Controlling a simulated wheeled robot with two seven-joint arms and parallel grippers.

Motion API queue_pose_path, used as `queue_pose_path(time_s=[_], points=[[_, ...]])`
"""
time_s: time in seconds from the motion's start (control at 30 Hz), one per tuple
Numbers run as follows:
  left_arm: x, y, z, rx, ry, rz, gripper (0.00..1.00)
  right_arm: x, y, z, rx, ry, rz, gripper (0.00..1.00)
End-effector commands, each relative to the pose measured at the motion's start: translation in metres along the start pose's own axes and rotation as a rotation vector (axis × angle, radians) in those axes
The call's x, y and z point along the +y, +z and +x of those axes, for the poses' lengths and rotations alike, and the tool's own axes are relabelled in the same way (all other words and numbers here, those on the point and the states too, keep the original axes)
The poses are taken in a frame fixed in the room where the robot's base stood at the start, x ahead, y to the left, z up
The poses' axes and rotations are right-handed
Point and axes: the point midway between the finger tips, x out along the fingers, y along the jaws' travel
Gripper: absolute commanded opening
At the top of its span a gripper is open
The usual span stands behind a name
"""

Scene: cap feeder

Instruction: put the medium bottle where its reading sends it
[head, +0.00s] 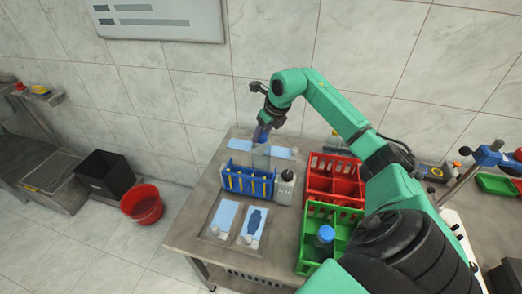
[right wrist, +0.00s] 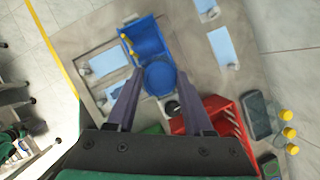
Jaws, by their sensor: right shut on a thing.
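My right gripper (head: 264,131) is shut on a clear bottle (head: 261,157) behind the blue rack. Its round blue cap (right wrist: 159,77) lies between the fingertips in the right wrist view. The rack hides the bottle's lower part, and I cannot tell whether it touches the table. A grey-white bottle with a dark cap (head: 286,187) stands at the rack's right end. Another blue-capped bottle (head: 325,236) stands in the green crate (head: 312,212). I cannot read any label or display. My left gripper is out of view.
Light blue pads (head: 226,214) lie on the table (head: 196,212). A black bin (head: 106,174) and a red bucket (head: 142,204) are on the floor left. A sign (head: 158,18) hangs on the wall.

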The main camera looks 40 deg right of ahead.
Motion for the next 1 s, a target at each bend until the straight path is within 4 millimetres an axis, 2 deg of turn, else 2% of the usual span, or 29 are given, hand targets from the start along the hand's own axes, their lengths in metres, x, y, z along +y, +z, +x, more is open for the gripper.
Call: queue_pose_path(time_s=[0.03, 1.0], points=[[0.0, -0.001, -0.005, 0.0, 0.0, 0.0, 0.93, 0.0, 0.003, -0.006, -0.004, 0.0, 0.0, 0.03], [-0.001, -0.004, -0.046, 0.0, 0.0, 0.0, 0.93, 0.0, 0.025, -0.057, -0.004, 0.0, 0.001, 0.03]])
